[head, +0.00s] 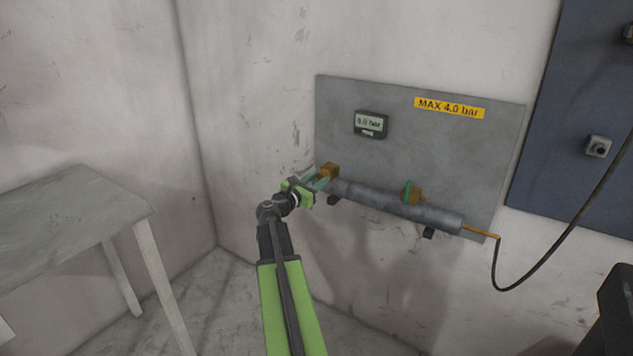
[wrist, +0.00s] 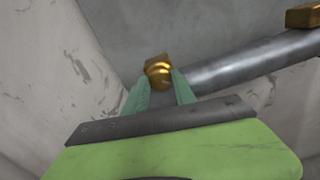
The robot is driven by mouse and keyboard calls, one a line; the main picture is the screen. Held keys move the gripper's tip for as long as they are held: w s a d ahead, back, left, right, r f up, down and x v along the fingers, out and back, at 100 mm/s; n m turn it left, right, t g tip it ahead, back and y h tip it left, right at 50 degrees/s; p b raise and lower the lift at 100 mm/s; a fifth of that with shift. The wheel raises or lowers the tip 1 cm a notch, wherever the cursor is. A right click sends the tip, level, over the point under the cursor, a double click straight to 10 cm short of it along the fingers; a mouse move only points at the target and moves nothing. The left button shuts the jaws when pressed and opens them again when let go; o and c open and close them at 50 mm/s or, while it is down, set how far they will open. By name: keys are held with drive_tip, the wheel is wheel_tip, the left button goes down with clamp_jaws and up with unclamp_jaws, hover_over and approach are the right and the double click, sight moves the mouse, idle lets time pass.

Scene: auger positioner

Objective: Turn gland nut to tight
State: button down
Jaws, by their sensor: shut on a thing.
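A brass gland nut (head: 329,170) sits at the left end of a grey pipe (head: 395,201) on the wall panel. It also shows in the wrist view (wrist: 158,70), at the near end of the pipe between my fingertips. My gripper (head: 318,180) reaches it from the left and below, its green fingers shut on the nut. In the wrist view the two fingers (wrist: 160,90) lie on either side of the brass piece. The far side of the nut is hidden.
The grey panel (head: 440,150) carries a small display (head: 371,124) and a yellow label (head: 449,108) reading "MAX 4.0 bar". A black cable (head: 545,268) hangs right. A grey table (head: 70,215) stands left.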

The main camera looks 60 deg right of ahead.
drive_tip(key=shift+d, duration=0.1)
drive_tip(key=shift+d+r+m, duration=0.15)
drive_tip(key=shift+d+m, duration=0.15)
drive_tip(key=m, duration=0.5)
drive_tip(key=shift+s+m, duration=0.1)
drive_tip(key=shift+m, duration=0.2)
drive_tip(key=m, duration=0.5)
drive_tip(key=shift+m+p, duration=0.35)
drive_tip(key=shift+m, duration=0.05)
drive_tip(key=c, duration=1)
unclamp_jaws()
